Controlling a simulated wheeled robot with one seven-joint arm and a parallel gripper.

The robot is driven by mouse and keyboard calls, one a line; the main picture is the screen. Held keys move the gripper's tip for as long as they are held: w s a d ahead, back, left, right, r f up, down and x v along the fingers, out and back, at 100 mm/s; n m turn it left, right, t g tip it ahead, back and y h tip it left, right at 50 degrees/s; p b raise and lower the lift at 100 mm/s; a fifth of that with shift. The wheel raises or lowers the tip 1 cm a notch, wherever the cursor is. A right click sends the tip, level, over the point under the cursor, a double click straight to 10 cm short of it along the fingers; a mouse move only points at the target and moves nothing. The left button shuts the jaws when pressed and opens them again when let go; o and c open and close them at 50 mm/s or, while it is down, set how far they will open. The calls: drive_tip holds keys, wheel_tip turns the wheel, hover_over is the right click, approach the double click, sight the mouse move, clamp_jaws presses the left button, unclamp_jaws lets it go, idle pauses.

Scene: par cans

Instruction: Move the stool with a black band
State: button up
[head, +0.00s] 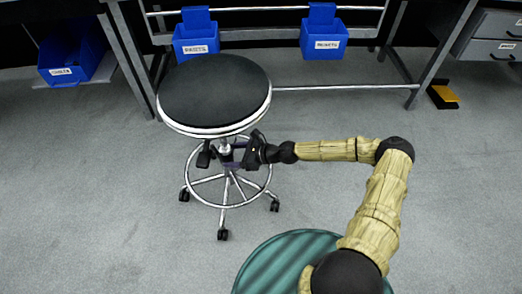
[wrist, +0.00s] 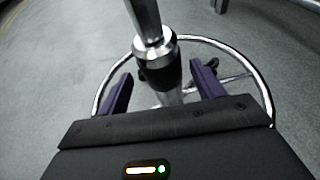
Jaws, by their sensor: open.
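The stool (head: 214,90) stands upright at the left of the head view. It has a round black seat with a pale and chrome rim, a chrome post, a foot ring and black casters. In the wrist view its post (wrist: 146,18) comes down between my two fingers, with a chrome collar and a black section below it. My gripper (head: 226,152) is under the seat at post height, reaching in from the right. In the wrist view my gripper (wrist: 161,88) is open, one finger on each side of the post, with gaps visible. The seat hides part of the post in the head view.
A bench with a metal frame stands behind the stool, with blue labelled bins (head: 196,38), (head: 324,36) on its rail. Another blue bin (head: 75,60) is at the far left. A yellow and black item (head: 443,96) lies by drawers at the right. Grey floor is clear around the stool.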

drive_tip(key=p+v, duration=0.4)
drive_tip(key=v, duration=0.8)
drive_tip(key=shift+p, duration=0.35)
drive_tip(key=shift+s+r, duration=0.1)
drive_tip(key=shift+s, duration=0.1)
